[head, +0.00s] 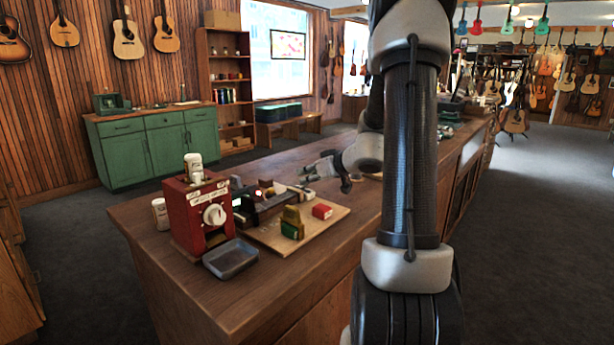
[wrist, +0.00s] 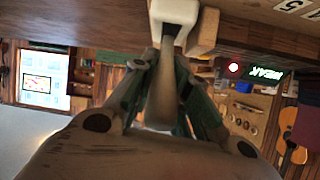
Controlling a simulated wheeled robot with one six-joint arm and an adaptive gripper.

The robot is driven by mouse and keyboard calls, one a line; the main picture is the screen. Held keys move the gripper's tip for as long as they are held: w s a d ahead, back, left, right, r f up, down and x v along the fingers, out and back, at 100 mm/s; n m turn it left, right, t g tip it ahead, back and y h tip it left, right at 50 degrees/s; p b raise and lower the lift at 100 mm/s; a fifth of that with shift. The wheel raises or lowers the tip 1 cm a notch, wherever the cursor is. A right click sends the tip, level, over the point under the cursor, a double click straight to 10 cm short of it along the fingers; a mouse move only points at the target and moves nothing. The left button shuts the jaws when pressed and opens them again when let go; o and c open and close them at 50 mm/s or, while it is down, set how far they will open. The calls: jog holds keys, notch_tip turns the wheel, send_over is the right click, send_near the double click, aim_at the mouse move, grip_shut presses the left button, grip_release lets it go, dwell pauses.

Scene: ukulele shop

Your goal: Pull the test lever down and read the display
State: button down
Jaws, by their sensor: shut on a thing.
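My gripper (wrist: 166,64) is shut on a pale, tapered bar (wrist: 163,100), which appears to be the test lever. The bar runs between the fingers toward a white slotted piece (wrist: 172,12) at the top of the wrist view. The display (wrist: 266,74) shows upside down in the wrist view with glowing green letters that read WEAK. A red lamp (wrist: 233,68) glows beside it. In the head view my gripper (head: 312,172) is over the counter, just right of the dark tester (head: 268,207). The lever cannot be made out there, and the display is unreadable.
A wooden board (head: 310,235) on the counter (head: 330,262) carries a green and yellow block (head: 292,222) and a red box (head: 322,211). A red machine with a white dial (head: 190,215) and a grey tray (head: 230,259) stand left. Bare counter lies in front.

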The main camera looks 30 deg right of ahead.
jog(key=shift+s+f, duration=0.1)
jog(key=c, duration=1.4)
grip_release()
jog(key=shift+d, duration=0.1)
jog(key=shift+c, duration=0.2)
jog(key=v, duration=1.2)
